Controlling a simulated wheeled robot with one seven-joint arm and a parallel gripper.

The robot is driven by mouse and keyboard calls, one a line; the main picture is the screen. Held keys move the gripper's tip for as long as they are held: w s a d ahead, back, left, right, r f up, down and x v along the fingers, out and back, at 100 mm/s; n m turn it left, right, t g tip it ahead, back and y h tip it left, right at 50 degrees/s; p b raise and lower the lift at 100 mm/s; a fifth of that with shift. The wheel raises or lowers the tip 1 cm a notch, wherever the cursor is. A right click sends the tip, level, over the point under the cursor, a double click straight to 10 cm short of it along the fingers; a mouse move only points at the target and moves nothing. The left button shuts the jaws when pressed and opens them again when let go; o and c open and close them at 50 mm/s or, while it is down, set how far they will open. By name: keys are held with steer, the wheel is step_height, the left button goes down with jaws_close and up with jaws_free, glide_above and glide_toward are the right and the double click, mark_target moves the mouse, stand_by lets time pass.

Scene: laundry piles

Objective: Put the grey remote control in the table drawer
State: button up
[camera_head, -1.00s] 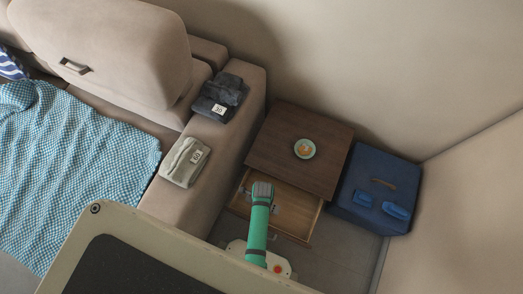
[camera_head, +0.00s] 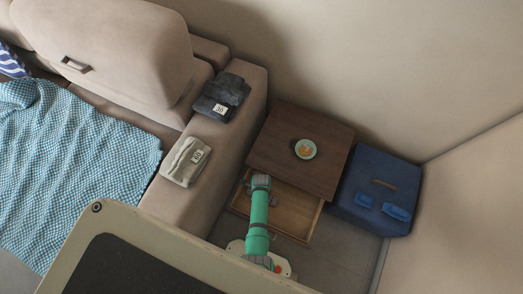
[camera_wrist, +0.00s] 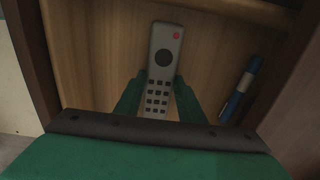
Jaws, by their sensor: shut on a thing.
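The grey remote control (camera_wrist: 162,62) has dark buttons and one red button. In the wrist view it lies lengthwise between the two green fingers of my gripper (camera_wrist: 158,95), which are shut on its sides. Behind it is the wooden floor of the open table drawer (camera_wrist: 105,60); I cannot tell whether the remote touches it. In the head view the open drawer (camera_head: 296,212) sticks out from the dark brown side table (camera_head: 282,155).
A blue pen-like object (camera_wrist: 240,90) lies in the drawer at the right. A small green dish (camera_head: 305,149) stands on the table. A blue pouf (camera_head: 372,185) is at the right, and the sofa arm (camera_head: 215,150) with folded clothes is at the left.

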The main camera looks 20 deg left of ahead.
steer(key=o, duration=1.1)
steer(key=shift+f, duration=0.1)
steer(key=s+d+r+n+t, duration=0.3)
steer(key=s+r+n+t, duration=0.1)
steer(key=r, duration=1.4)
steer(key=s+d+r+n+t, duration=0.4)
steer(key=r+n+t, duration=0.2)
steer(key=r, duration=1.2)
steer(key=s+d+r+n+t, duration=0.3)
steer(key=s+r+n+t, duration=0.2)
steer(key=r, duration=1.3)
steer(key=n, duration=0.3)
steer(key=shift+d+r, duration=0.35)
steer(key=shift+d, duration=0.05)
